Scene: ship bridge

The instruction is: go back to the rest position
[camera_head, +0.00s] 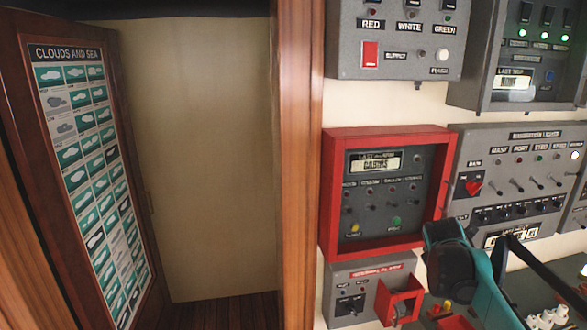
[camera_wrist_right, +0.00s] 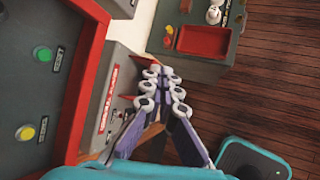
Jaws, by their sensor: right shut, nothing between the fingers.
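My right gripper (camera_wrist_right: 163,73) shows in the right wrist view with its two fingers closed together at the tips and nothing between them. It is close to the small grey panel with a red label (camera_wrist_right: 109,98), beside the red-framed panel (camera_wrist_right: 87,75). I cannot tell whether it touches either. In the head view my right arm, teal and black, comes in at the lower right, in front of the panels; its fingers cannot be made out there. My left arm and left gripper are not in view.
The red-framed panel (camera_head: 438,222) and grey switch panels (camera_head: 395,68) cover the wall at right. A desk with a red tray (camera_wrist_right: 207,40) lies beyond the fingers. A cloud poster (camera_head: 88,165) hangs at left. Wooden floor (camera_wrist_right: 265,80) shows clear at right in the wrist view.

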